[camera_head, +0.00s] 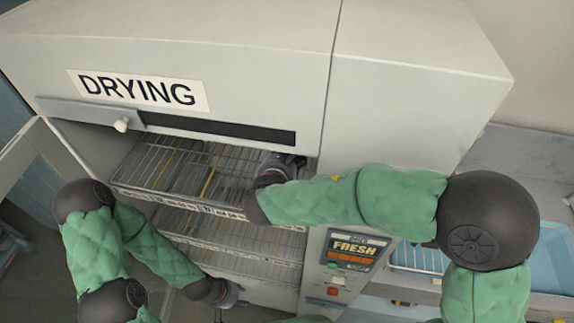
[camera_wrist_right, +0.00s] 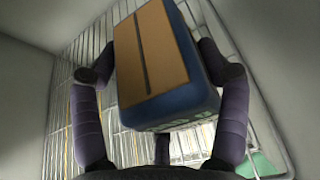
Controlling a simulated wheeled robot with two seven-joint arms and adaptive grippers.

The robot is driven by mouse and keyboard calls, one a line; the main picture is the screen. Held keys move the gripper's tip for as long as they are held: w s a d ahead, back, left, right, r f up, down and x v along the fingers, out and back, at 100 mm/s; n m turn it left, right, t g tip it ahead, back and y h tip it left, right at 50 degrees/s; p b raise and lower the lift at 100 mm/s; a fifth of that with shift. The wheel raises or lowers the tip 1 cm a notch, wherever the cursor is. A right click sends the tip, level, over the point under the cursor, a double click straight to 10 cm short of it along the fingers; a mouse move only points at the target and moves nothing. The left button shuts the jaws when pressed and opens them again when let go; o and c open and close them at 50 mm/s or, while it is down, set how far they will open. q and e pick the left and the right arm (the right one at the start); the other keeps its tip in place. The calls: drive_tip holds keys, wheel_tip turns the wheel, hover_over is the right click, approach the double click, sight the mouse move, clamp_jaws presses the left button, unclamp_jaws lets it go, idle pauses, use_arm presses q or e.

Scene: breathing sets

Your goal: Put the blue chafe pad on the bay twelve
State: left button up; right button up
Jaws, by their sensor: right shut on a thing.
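The blue chafe pad (camera_wrist_right: 172,110) is a thick blue block with a tan face and a dark line down it. My right gripper (camera_wrist_right: 155,72) is shut on it, fingers at both sides, above wire bars. In the head view my right gripper (camera_head: 284,165) reaches into the drying cabinet at the right of the upper wire rack (camera_head: 165,165); the pad is hidden there. A label strip (camera_head: 180,200) runs along the rack's front, too small to read surely, so I cannot tell which bay is twelve. My left gripper (camera_head: 230,297) hangs low before the cabinet, its fingers unclear.
The cabinet (camera_head: 240,55) has a DRYING sign (camera_head: 137,91) and an open door (camera_head: 25,155) at left. A lower wire rack (camera_head: 235,240) lies below. A control panel (camera_head: 350,250) is right of the opening. A blue basin (camera_head: 545,265) sits far right.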

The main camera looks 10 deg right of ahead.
drive_tip(key=shift+w+a+f, duration=0.1)
drive_tip(key=shift+w+f, duration=0.05)
drive_tip(key=shift+f, duration=0.35)
drive_tip(key=shift+d+f, duration=0.2)
drive_tip(key=shift+f, duration=1.65)
drive_tip(key=shift+f, duration=0.2)
drive_tip(key=o, duration=1.5)
drive_tip(key=shift+o, duration=0.2)
drive_tip(key=shift+s, duration=0.2)
